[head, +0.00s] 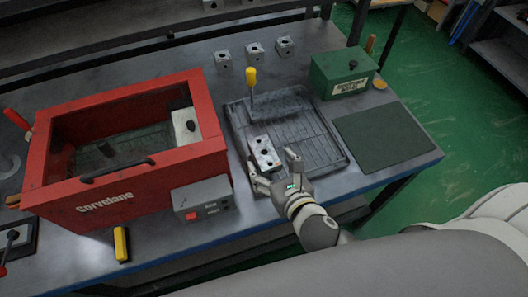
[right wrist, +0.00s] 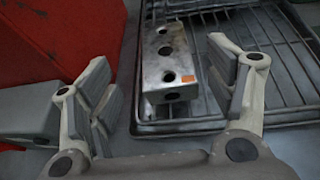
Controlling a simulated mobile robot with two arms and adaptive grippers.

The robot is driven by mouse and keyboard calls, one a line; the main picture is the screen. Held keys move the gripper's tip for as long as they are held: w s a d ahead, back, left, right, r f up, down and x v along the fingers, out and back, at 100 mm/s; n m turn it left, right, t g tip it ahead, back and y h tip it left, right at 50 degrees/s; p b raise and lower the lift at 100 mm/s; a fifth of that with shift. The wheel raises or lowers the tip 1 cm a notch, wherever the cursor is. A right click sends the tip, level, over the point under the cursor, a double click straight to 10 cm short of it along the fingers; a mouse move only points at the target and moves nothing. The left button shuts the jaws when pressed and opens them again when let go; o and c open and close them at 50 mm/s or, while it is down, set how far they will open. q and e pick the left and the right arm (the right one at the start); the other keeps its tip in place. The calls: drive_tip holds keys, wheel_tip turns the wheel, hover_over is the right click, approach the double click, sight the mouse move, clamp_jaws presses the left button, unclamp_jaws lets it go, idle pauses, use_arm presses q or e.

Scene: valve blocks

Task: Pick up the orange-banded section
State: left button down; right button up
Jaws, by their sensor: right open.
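The orange-banded section is a grey metal block (head: 264,153) with round holes, lying in the black ribbed tray (head: 337,149) near its left side. In the right wrist view the block (right wrist: 168,62) shows a small orange mark near its front end. My right gripper (head: 276,170) is open at the near end of the block. In the right wrist view its fingers (right wrist: 165,85) are spread wide, with the block ahead between them and apart from both. My left gripper is not in view.
A red open-topped machine (head: 60,185) stands left of the tray, with a grey control box (head: 203,199) at its front. A yellow-handled tool (head: 251,78) stands upright at the tray's back. A green box (head: 342,76) and dark mat (head: 387,135) are right. Several small blocks (head: 254,53) sit behind.

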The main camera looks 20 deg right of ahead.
sight(265, 154)
drive_tip(key=shift+w+f, duration=0.25)
drive_tip(key=shift+w, duration=0.45)
drive_tip(key=x, duration=0.1)
drive_tip(key=p+x, duration=0.1)
drive_tip(key=x, duration=0.1)
drive_tip(key=shift+w+d+f, duration=0.1)
drive_tip(key=shift+d+f, duration=0.1)
drive_tip(key=shift+f, duration=0.05)
drive_tip(key=shift+w+f, duration=0.25)
drive_tip(key=shift+w, duration=0.2)
drive_tip(key=shift+a, duration=0.1)
drive_tip(key=c, duration=0.4)
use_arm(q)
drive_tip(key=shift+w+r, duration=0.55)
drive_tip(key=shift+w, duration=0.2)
use_arm(e)
drive_tip(key=c, duration=1.1)
